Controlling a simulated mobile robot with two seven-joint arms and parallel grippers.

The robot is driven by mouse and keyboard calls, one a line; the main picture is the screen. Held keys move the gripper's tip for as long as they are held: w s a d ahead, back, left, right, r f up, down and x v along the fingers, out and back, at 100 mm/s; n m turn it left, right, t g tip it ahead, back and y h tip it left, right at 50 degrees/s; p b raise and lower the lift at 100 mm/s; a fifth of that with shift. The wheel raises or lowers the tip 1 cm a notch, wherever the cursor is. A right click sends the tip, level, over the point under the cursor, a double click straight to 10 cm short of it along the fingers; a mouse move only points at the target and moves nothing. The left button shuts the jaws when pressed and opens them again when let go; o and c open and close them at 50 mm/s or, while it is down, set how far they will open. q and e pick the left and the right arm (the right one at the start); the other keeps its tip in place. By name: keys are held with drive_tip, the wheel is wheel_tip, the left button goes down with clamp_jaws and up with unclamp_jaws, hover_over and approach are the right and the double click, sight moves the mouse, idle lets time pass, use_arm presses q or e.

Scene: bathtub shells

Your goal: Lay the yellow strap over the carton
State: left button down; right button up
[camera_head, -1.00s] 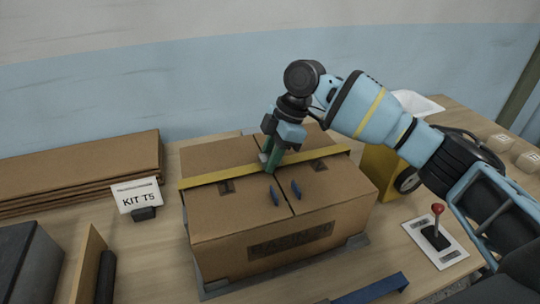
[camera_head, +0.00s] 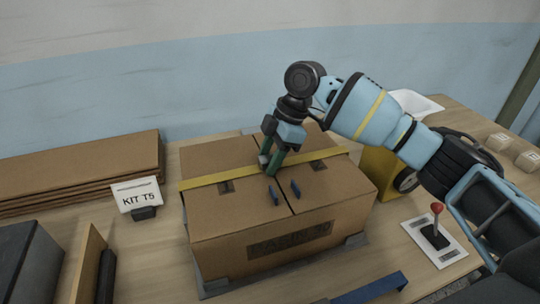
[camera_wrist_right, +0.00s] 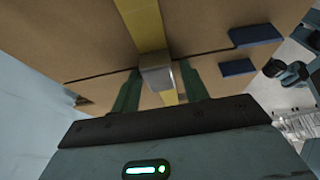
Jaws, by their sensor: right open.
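The closed brown carton (camera_head: 310,206) stands on the table in the head view. The yellow strap (camera_head: 215,177) lies across its top from the left edge to the right edge, behind two small blue pieces (camera_head: 275,198). My right gripper (camera_head: 269,169) is open at the middle of the strap, its green fingers low over the carton top. In the right wrist view the strap (camera_wrist_right: 140,22) runs toward the gap between the fingers (camera_wrist_right: 158,92), where a grey metal piece (camera_wrist_right: 156,74) sits on it, apart from both fingers. My left gripper is out of view.
A sign reading KIT T5 (camera_head: 137,195) and stacked brown boards (camera_head: 80,176) are left of the carton. A red-knobbed lever (camera_head: 436,232) on a white plate and a yellow strap dispenser (camera_head: 380,170) are at right. A blue bar (camera_head: 372,289) lies in front.

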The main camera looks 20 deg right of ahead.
drive_tip(key=shift+s+a+f, duration=0.1)
drive_tip(key=shift+s+f, duration=0.1)
drive_tip(key=shift+f, duration=0.65)
drive_tip(key=shift+r, duration=0.35)
drive_tip(key=v, duration=1.3)
drive_tip(key=shift+w+a+r, duration=0.2)
drive_tip(key=shift+w+a, duration=0.05)
